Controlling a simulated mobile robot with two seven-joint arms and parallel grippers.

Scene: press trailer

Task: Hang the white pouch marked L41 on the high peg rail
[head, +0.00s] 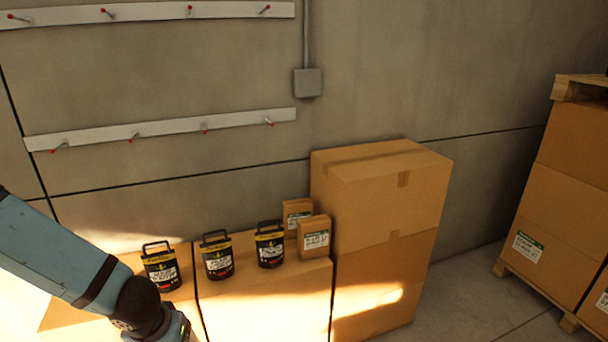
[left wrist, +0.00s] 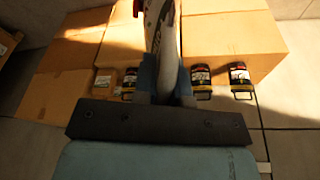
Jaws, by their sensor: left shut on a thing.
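The high peg rail (head: 150,12) is a white board across the top left of the head view, with several red-tipped pegs. No pouch shows on its visible part. My left arm comes in from the left in the head view, and its gripper is cut off by the bottom edge. In the left wrist view my left gripper (left wrist: 167,85) is shut on a white pouch (left wrist: 164,42), seen nearly edge-on with some dark print and a red patch. Its marking is not readable from here. My right gripper is not in view.
A lower peg rail (head: 170,127) holds similar pegs, all bare. A grey wall box (head: 307,83) sits beside the rails.

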